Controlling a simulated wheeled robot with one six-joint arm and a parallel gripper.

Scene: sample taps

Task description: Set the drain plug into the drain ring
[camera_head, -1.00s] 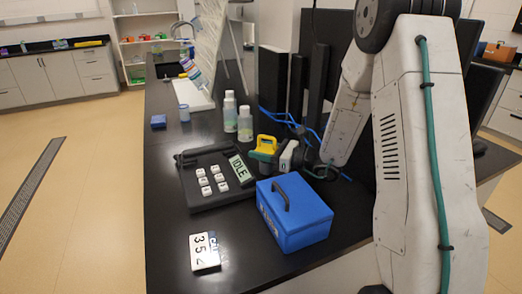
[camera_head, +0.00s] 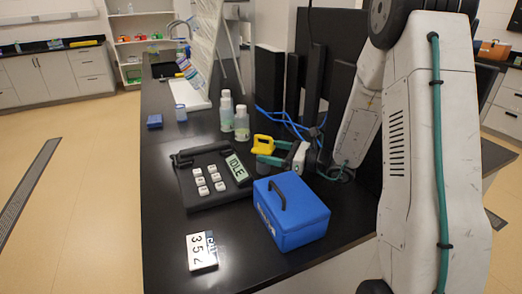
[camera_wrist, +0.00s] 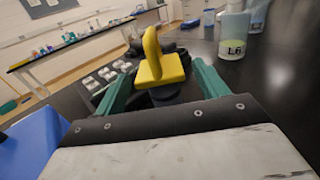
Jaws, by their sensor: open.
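The drain plug is the yellow piece with an upright handle (camera_head: 264,144). In the wrist view the yellow plug (camera_wrist: 160,68) stands upright, with a dark round base (camera_wrist: 176,92) beneath it. I cannot tell how much of this base is the drain ring, or how deep the plug sits. My gripper (camera_head: 270,155) is open, with its green fingers pointing left toward the plug. In the wrist view the fingers of my gripper (camera_wrist: 158,84) stand apart on either side of the plug, with visible gaps.
A black keypad device (camera_head: 207,205) reading IDLE lies left of the plug. A blue box (camera_head: 305,226) with a handle stands in front. Two bottles (camera_head: 242,123) stand behind. A number card (camera_head: 201,251) lies at the front. Blue cables (camera_head: 283,121) run behind my gripper.

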